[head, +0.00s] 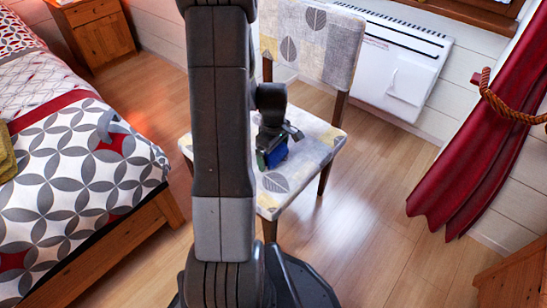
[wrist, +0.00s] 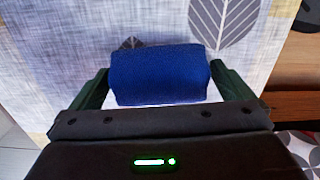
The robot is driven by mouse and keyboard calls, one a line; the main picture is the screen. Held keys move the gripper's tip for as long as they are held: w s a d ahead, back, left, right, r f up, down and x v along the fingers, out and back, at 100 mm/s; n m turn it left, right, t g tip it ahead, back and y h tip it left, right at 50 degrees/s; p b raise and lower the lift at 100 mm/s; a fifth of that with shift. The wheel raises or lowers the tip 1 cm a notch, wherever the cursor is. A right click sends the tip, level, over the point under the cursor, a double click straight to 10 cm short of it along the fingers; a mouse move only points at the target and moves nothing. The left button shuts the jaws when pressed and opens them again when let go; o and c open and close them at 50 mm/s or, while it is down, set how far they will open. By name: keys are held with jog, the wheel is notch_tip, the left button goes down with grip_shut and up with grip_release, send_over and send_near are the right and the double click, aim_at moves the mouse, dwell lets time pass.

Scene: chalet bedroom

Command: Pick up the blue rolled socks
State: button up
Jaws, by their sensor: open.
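The blue rolled socks (wrist: 160,75) lie on the patterned seat of the chair (head: 312,140), and show in the wrist view between my gripper's two fingers. My gripper (wrist: 160,88) is open, with one dark green finger at each side of the roll, close to its ends. I cannot tell whether the fingers touch it. In the head view the socks (head: 277,154) show as a small blue patch under my gripper (head: 273,150), partly hidden by it. My arm hides the left part of the seat.
The chair's backrest (head: 312,42) rises behind the seat. A bed (head: 75,165) stands at the left and a wooden nightstand (head: 95,32) at the back left. A white heater (head: 395,65) and a red curtain (head: 480,130) are at the right. The floor (head: 375,215) right of the chair is clear.

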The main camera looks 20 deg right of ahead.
jog(key=shift+f, duration=0.15)
jog(key=shift+c, duration=0.4)
jog(key=c, duration=0.9)
